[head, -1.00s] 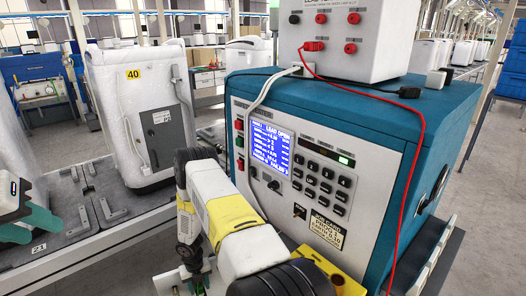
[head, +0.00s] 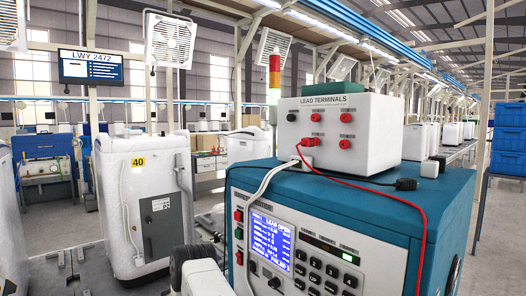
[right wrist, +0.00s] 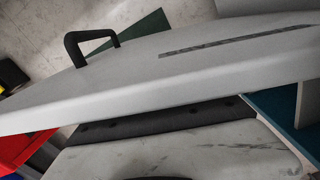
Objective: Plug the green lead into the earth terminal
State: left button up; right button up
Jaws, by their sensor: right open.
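A white box marked LEAD TERMINALS (head: 375,140) stands on the teal tester (head: 400,215) in the head view. Black and red sockets show on its front. A red plug (head: 306,142) sits in a lower socket, and its red lead (head: 424,215) runs across the tester top and down the right side. I can make out no green lead and no terminal marked earth. In the right wrist view, a dark edge (right wrist: 165,177) at the bottom may belong to my right gripper; its fingers and any held lead are not clear. My left gripper is out of view.
The tester's screen (head: 271,238) reads LEAD OPEN. A white appliance (head: 128,200) numbered 40 stands left. The right wrist view shows a pale body with a black handle (right wrist: 82,40).

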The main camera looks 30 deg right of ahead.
dwell(0.3)
grip_shut()
dwell(1.1)
jog(key=shift+r, duration=0.1)
jog(key=shift+r, duration=2.9)
